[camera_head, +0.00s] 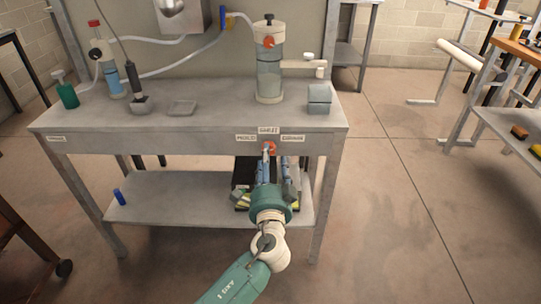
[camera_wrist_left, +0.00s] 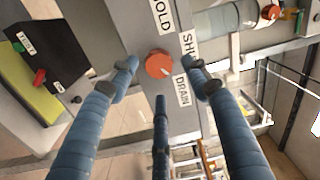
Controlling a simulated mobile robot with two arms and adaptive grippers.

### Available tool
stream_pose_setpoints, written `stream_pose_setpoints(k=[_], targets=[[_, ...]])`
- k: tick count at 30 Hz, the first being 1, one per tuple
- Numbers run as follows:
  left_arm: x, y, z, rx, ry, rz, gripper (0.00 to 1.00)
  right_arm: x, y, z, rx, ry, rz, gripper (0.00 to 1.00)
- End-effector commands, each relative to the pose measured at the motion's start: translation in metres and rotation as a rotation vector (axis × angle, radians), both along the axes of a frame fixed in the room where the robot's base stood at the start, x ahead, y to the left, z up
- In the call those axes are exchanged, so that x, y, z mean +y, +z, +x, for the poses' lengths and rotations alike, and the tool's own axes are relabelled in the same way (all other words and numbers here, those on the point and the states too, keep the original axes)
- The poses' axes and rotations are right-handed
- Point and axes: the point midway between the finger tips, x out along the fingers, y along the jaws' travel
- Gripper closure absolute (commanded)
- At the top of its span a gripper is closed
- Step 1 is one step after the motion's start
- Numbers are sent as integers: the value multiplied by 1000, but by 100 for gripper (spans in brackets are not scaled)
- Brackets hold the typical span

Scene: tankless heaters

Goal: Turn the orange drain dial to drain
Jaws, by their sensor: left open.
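The orange drain dial (camera_head: 269,147) sits on the front edge of the grey workbench, under the SHUT label (camera_head: 268,130) and between the HOLD label (camera_head: 246,138) and the DRAIN label (camera_head: 293,138). In the left wrist view the dial (camera_wrist_left: 158,64) shows a pale mark on its lower right; I cannot tell exactly which label it faces. My left gripper (camera_head: 267,170) is open in front of the dial. In the left wrist view its blue fingers (camera_wrist_left: 162,69) are spread around the dial, with no clear contact. My right gripper is not in view.
The grey workbench (camera_head: 95,115) carries a cylindrical tank (camera_head: 269,75), a grey block (camera_head: 320,97) and several bottles at left. A dark box (camera_wrist_left: 48,47) shows on the shelf below. A blue cylinder (camera_head: 119,196) stands on the lower shelf (camera_head: 160,205).

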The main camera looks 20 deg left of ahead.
Motion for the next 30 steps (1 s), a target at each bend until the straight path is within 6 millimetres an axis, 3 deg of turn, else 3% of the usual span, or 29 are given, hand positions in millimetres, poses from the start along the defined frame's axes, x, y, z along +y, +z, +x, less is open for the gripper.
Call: stream_pose_setpoints(k=[6,12,18,30], targets=[[-16,-3,-47,3,-3,-1,52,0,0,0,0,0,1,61],[-26,-4,-76,0,-3,0,52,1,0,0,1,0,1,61],[-30,-3,-87,-1,-4,0,52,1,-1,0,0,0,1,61],[-29,-3,-87,-1,-3,2,52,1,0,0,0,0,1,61]])
